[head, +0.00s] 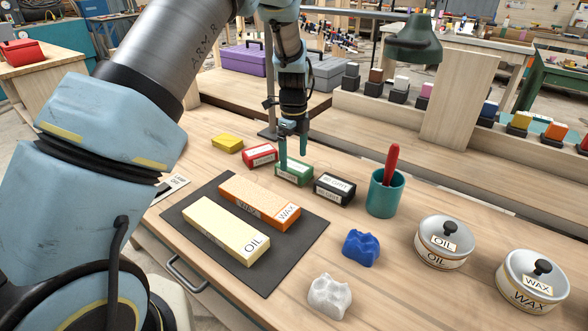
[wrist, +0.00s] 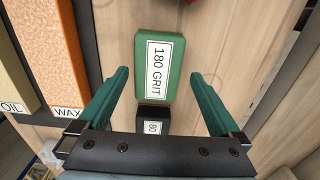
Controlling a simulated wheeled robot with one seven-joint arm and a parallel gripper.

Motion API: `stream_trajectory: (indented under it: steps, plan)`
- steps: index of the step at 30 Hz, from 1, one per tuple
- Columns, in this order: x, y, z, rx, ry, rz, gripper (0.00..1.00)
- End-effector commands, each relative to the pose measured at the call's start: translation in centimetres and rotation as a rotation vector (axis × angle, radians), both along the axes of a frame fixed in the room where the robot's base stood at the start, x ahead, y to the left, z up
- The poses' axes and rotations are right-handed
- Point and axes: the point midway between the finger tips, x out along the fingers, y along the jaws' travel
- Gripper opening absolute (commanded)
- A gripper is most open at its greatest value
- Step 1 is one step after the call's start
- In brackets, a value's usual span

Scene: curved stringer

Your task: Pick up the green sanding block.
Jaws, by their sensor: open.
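The green sanding block (head: 293,172) lies on the wooden bench between a red block and a black block. In the wrist view my gripper (wrist: 157,88) is open, with one teal finger on each side and nothing held. Whether the fingertips are level with the block's sides is hard to tell.
The red block (head: 260,155) and black block (head: 334,189) stand close on either side; a yellow block (head: 227,143) is farther left. A teal cup (head: 385,194) with a red handle stands right. A dark mat (head: 290,262) bears OIL and WAX blocks in front.

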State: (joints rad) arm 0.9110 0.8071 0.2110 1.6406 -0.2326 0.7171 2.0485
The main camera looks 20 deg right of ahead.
Motion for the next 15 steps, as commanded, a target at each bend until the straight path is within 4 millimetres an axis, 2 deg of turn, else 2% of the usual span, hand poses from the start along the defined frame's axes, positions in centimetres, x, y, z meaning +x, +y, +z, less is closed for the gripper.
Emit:
stream_trajectory:
  steps: [6, 10, 15]
  plan:
    - [-0.5, 0.2, -3.0, 0.004, 0.003, 0.001, 1.0]
    - [-0.5, 0.1, -3.9, 0.002, 0.001, 0.001, 1.0]
    - [-0.4, 0.1, -4.1, 0.001, 0.0, 0.001, 1.0]
